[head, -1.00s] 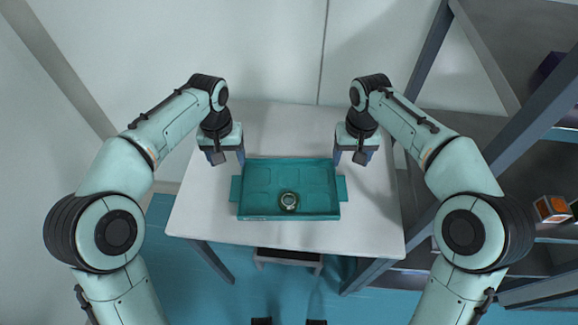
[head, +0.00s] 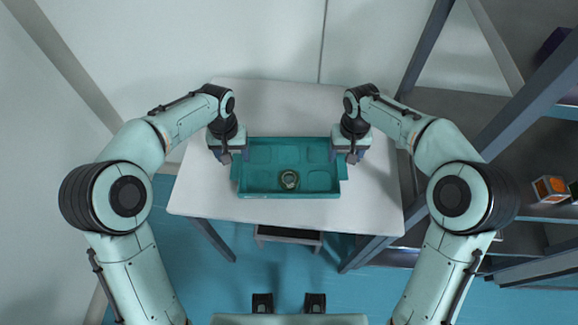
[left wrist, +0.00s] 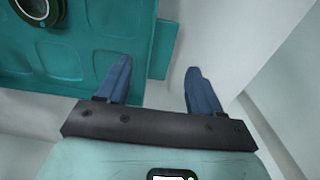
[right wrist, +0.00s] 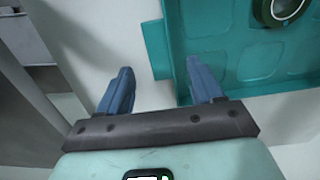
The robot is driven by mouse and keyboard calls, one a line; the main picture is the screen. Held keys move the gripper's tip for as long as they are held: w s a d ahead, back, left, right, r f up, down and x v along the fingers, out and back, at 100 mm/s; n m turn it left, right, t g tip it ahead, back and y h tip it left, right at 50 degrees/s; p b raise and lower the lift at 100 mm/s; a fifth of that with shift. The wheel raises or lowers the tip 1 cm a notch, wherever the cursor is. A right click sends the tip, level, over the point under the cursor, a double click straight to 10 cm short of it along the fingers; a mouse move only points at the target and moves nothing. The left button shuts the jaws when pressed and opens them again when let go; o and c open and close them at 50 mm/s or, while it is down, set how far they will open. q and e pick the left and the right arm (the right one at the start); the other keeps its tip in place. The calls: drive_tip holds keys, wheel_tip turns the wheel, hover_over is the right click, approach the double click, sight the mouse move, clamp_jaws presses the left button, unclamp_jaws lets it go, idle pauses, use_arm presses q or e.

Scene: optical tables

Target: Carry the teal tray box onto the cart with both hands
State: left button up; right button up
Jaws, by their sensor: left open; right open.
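The teal tray box (head: 262,186) lies flat on the white table, with a small tab handle on each short side. My left gripper (head: 229,155) is open and empty at the tray's left end. In the left wrist view the left tab (left wrist: 160,50) shows just beyond the gap between the fingers (left wrist: 159,64). My right gripper (head: 350,155) is open and empty at the right end. In the right wrist view the right tab (right wrist: 155,48) shows beyond its fingers (right wrist: 160,64). I cannot clearly identify the cart.
The white table (head: 300,211) is otherwise bare around the tray. A low grey-framed item (head: 288,235) shows partly under its front edge. Grey shelving (head: 450,106) stands at the right, with an orange-marked box (head: 550,189). A wall is behind the table.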

sight(237, 166)
use_arm(q)
drive_tip(key=shift+f, duration=2.2)
use_arm(e)
drive_tip(key=shift+f, duration=2.2)
use_arm(q)
clamp_jaws()
use_arm(e)
clamp_jaws()
